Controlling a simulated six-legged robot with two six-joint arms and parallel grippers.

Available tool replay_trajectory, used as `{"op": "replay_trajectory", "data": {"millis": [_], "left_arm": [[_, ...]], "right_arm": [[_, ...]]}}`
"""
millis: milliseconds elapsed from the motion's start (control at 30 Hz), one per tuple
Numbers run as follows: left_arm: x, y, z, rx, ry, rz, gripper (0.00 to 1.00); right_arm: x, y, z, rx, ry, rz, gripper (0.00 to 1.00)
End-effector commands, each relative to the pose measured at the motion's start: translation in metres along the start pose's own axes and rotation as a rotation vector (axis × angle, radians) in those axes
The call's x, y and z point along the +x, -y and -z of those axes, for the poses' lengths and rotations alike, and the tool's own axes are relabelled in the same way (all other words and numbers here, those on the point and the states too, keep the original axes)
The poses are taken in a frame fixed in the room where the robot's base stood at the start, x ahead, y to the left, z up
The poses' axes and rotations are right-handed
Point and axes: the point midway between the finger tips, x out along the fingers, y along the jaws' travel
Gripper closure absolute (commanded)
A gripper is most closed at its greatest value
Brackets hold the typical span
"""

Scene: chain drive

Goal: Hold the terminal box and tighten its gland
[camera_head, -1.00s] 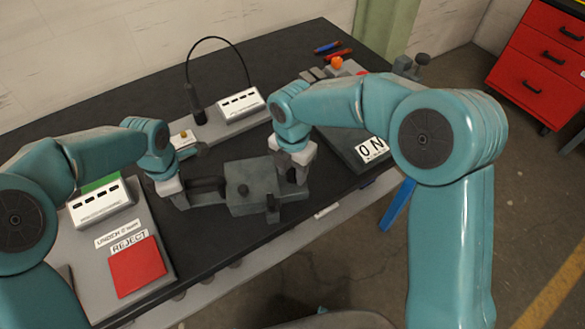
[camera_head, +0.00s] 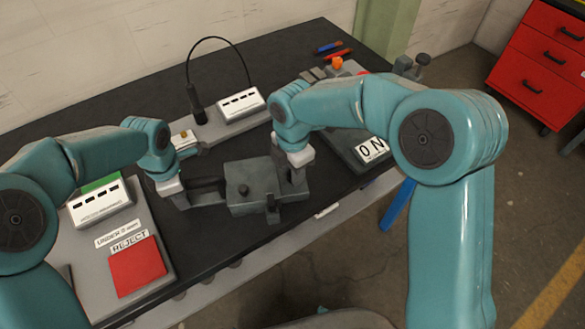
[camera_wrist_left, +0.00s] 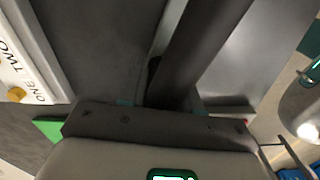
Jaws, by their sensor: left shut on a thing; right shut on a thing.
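A grey block-like body (camera_head: 252,196) with a round knob on top lies near the table's front edge in the head view; I take it for the terminal box. My left gripper (camera_head: 192,197) points down at its left side, shut on a dark part. In the left wrist view a dark bar (camera_wrist_left: 195,50) runs away from the left gripper (camera_wrist_left: 165,105). My right gripper (camera_head: 292,183) is shut at the right end of the grey body, around an upright part that it mostly hides. I cannot make out the gland clearly.
A red REJECT pad (camera_head: 137,268) and a white slotted unit (camera_head: 100,205) stand at the left. Another slotted unit (camera_head: 239,105) and a looped cable (camera_head: 216,40) are behind. An ON panel (camera_head: 371,149) is at the right. Bare dark tabletop (camera_head: 110,110) lies at the back left.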

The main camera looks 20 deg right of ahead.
Motion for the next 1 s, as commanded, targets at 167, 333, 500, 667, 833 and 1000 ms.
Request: {"op": "replay_trajectory", "data": {"millis": [167, 333, 500, 667, 833, 1000], "left_arm": [[-0.0008, -0.0008, 0.0011, -0.004, 0.000, -0.002, 1.00], [-0.0008, -0.0009, 0.0013, -0.005, 0.000, -0.002, 1.00], [-0.0008, -0.0009, 0.0015, -0.005, -0.001, -0.002, 1.00], [-0.0008, -0.0010, 0.0016, -0.005, -0.001, -0.002, 1.00], [-0.0009, -0.0010, 0.0018, -0.005, -0.001, -0.002, 1.00], [-0.0009, -0.0010, 0.0019, -0.005, -0.001, -0.002, 1.00]], "right_arm": [[-0.0003, 0.0008, -0.0010, 0.170, 0.001, 0.003, 0.98], [-0.0003, 0.0009, -0.0011, 0.332, 0.001, 0.003, 0.98], [-0.0004, 0.0009, -0.0013, 0.493, 0.001, 0.003, 0.98], [-0.0005, 0.0008, -0.0014, 0.645, 0.001, 0.003, 0.98], [-0.0006, 0.0008, -0.0015, 0.807, 0.002, 0.003, 0.98], [-0.0008, 0.0008, -0.0017, 0.968, 0.002, 0.003, 0.98]]}}
